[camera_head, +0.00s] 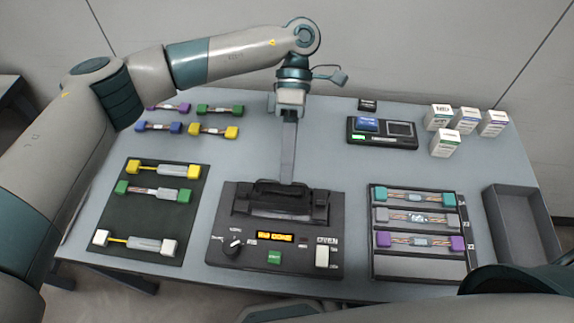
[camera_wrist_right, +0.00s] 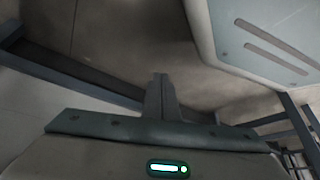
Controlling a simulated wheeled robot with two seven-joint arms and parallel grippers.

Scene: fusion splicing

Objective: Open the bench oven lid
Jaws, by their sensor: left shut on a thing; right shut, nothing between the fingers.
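The bench oven (camera_head: 335,258) is a black box at the front middle of the table, with a dial, a green button, a white switch and a lit orange display. Its dark lid (camera_head: 275,209) lies along the top rear; how far it is raised is unclear. My left gripper (camera_head: 287,180) reaches straight down from above and is shut on the lid's handle at the rear, which its fingers partly hide. My right gripper (camera_wrist_right: 160,95) shows in the right wrist view, shut and empty, away from the oven.
A dark mat (camera_head: 125,219) with several splice pieces lies left of the oven. A rack (camera_head: 420,267) of splices and an empty grey bin (camera_head: 520,218) are to the right. A black device (camera_head: 381,142) and several white boxes (camera_head: 445,143) stand behind.

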